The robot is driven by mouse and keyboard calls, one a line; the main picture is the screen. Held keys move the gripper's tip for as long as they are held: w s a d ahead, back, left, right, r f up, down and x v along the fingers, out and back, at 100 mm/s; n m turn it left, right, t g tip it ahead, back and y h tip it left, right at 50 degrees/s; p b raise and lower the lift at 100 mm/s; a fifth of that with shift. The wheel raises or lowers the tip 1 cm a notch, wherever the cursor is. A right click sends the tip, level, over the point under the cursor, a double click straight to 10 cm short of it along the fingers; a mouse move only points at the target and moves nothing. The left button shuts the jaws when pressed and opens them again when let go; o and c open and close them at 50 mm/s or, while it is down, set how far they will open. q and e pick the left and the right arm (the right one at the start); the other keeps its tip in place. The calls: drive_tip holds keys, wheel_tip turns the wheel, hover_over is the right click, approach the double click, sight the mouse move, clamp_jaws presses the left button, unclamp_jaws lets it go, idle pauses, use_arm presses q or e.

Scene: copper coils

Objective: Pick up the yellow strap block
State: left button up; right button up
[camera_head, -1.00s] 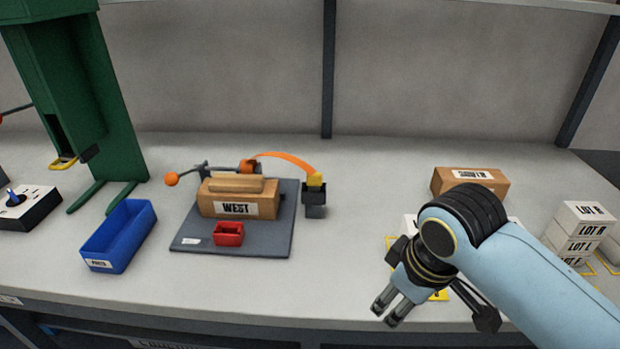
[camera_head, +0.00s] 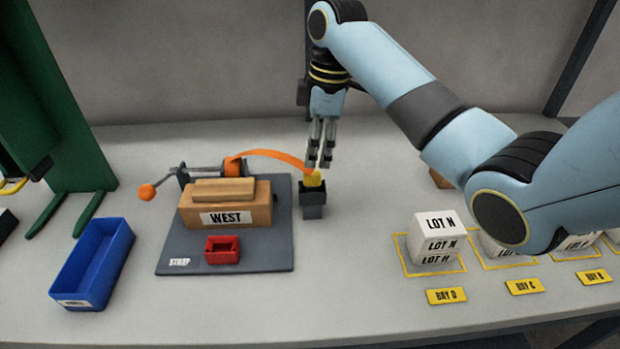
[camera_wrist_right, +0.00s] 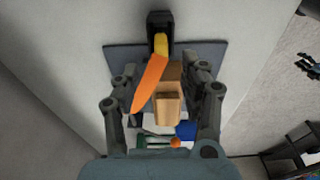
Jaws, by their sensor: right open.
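The yellow strap block (camera_head: 314,179) sits in the top of a small black holder (camera_head: 314,198), at the end of a curved orange strap (camera_head: 272,155). My right gripper (camera_head: 319,165) is open and points down just above the block, its fingertips close to it. I cannot tell whether they touch it. In the right wrist view, the yellow block (camera_wrist_right: 161,44) lies ahead of the spread fingers of my right gripper (camera_wrist_right: 160,80), with nothing between them but the orange strap (camera_wrist_right: 150,84). My left gripper is not in view.
A grey mat (camera_head: 272,262) beside the holder carries a WEST box (camera_head: 250,214) and a red tray (camera_head: 222,257). A blue bin (camera_head: 92,262) stands left. White LOT boxes (camera_head: 436,226) stand right.

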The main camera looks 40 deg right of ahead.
sight(313, 172)
drive_tip(key=shift+w+a+f, duration=0.15)
drive_tip(key=shift+w+f, duration=0.05)
drive_tip(key=shift+f, duration=0.65)
drive_tip(key=f, duration=0.4)
drive_tip(key=shift+a+f+p, duration=0.25)
drive_tip(key=shift+a+p, duration=0.05)
drive_tip(key=shift+p, duration=0.1)
drive_tip(key=shift+f, duration=0.35)
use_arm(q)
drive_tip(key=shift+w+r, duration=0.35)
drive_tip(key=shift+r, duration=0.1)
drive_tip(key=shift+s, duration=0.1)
use_arm(e)
drive_tip(key=shift+c, duration=0.4)
drive_tip(key=shift+c, duration=1.1)
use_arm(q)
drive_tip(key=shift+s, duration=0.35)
use_arm(e)
clamp_jaws()
